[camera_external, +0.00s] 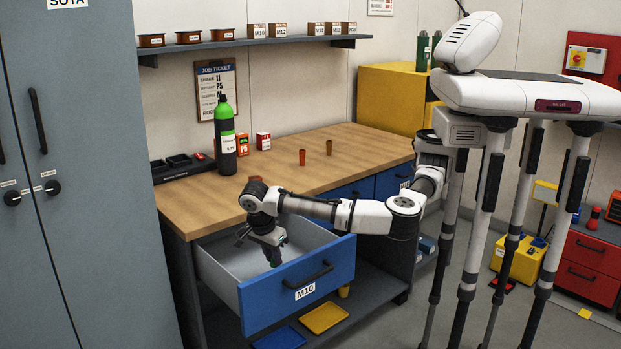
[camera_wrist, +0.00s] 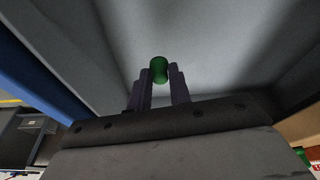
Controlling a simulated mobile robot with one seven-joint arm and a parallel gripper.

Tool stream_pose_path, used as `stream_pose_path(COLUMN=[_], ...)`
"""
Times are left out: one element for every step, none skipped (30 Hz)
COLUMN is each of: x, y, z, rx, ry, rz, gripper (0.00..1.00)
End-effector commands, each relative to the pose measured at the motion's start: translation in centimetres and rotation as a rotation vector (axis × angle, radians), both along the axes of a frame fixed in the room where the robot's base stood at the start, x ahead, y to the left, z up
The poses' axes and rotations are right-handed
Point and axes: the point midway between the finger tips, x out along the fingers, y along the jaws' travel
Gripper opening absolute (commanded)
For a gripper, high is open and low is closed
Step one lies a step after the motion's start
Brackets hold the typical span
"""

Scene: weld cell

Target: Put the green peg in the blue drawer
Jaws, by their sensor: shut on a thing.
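The blue drawer (camera_external: 297,287), labelled M10, is pulled open below the wooden workbench, with its grey inside showing. My gripper (camera_external: 274,259) points down into the open drawer, just behind the blue front. It is shut on the green peg (camera_wrist: 158,70), which shows between the two fingers (camera_wrist: 160,85) in the wrist view. The peg's green end (camera_external: 276,263) also shows below the gripper in the external view. The grey drawer interior fills the wrist view behind the peg. I cannot tell whether the peg touches the drawer floor.
The workbench top (camera_external: 350,155) stands above the drawer; a brown peg (camera_external: 302,157) and an orange-brown peg (camera_external: 329,147) stand on it. A black-and-green bottle (camera_external: 225,140) stands farther left. A shut blue drawer (camera_external: 394,179) is to the right. Blue and yellow trays (camera_external: 324,317) lie below.

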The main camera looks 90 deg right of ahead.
Motion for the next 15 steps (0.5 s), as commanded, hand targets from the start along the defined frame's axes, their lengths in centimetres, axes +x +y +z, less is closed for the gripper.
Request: stream_pose_path(x=[-0.1,-0.1,0.0,0.0,0.0,0.0,0.0,0.0,0.0,0.0,0.0,0.0,0.0,0.0,0.0], y=[0.0,0.0,0.0,0.0,0.0,0.0,0.0,0.0,0.0,0.0,0.0,0.0,0.0,0.0,0.0], z=[-0.9,-1.4,-2.0,-2.3,-2.6,-2.9,-3.1,-3.3,-3.7,-4.2,-4.6,-5.2,-5.7,-6.0,-6.4], rx=[0.000,0.000,0.001,0.000,0.000,0.000,0.000,0.000,0.000,0.000,0.001,0.001,0.001,0.001,0.001], ry=[0.002,0.002,0.001,0.000,0.000,0.000,0.000,0.000,0.000,0.000,0.001,0.001,0.001,0.001,0.000], rz=[0.000,0.001,0.001,0.001,0.000,0.000,0.000,0.000,0.000,0.001,0.001,0.001,0.001,0.001,0.001], gripper=[0.00,0.00,0.00,0.00,0.00,0.00,0.00,0.00,0.00,0.00,0.00,0.00,0.00,0.00,0.00])
